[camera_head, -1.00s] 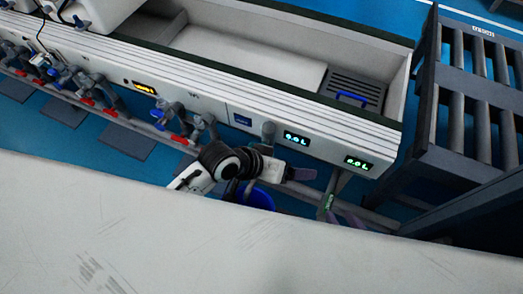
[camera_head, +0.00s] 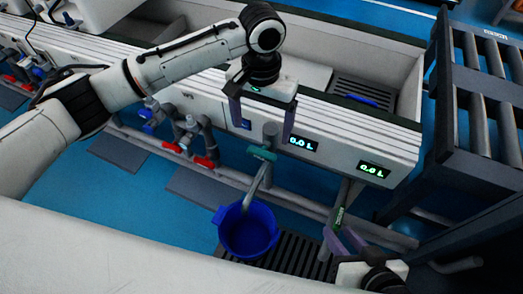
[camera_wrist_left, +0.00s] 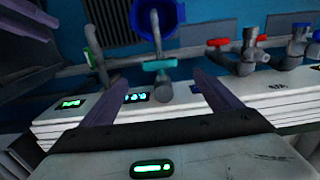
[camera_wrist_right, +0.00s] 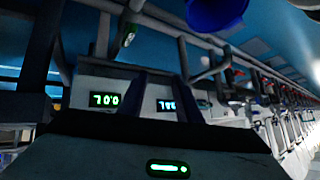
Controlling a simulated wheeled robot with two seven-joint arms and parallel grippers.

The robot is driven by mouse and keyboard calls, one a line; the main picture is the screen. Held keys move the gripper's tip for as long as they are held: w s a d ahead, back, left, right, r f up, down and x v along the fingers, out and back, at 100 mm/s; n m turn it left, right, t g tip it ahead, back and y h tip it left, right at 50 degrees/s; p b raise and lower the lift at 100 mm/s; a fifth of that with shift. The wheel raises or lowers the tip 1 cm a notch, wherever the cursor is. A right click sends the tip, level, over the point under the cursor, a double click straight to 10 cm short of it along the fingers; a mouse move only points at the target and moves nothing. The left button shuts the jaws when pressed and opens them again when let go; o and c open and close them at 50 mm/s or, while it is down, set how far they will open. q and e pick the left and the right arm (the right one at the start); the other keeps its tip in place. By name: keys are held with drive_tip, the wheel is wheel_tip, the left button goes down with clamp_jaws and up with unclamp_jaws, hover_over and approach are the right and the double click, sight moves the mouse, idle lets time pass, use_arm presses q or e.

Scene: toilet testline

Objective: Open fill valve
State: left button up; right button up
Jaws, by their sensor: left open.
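A teal valve handle (camera_head: 263,153) sits on a grey pipe below the front panel, above a blue bucket (camera_head: 248,230). A second green handle (camera_head: 338,218) is on a pipe further right. My left gripper (camera_head: 262,136) is open and empty, pointing down over the panel edge, just above the teal handle. In the left wrist view the teal handle (camera_wrist_left: 160,64) lies beyond and between the spread fingers, apart from them. My right gripper (camera_head: 342,241) is low at the bottom right, near the second green handle; in the right wrist view its fingers (camera_wrist_right: 163,85) are apart and empty.
A dark rack (camera_head: 480,110) stands on the right. A floor grate (camera_head: 300,255) lies beside the bucket. A pale surface (camera_head: 100,260) fills the lower left.

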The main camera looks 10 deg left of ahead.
sight(262, 152)
use_arm(q)
wheel_tip(262, 152, down, 9)
drive_tip(key=b, duration=0.3)
drive_tip(key=shift+r, duration=0.1)
drive_tip(key=shift+f+b, duration=0.35)
drive_tip(key=shift+f, duration=0.2)
use_arm(e)
drive_tip(key=shift+w+a+f+n+g+y, duration=0.15)
drive_tip(key=shift+a+f+n+g, duration=0.15)
drive_tip(key=shift+a+f+g, duration=0.25)
drive_tip(key=shift+w+a+f+n+g+y, duration=0.15)
drive_tip(key=shift+a+f+n+g, duration=0.2)
drive_tip(key=shift+a+f, duration=0.25)
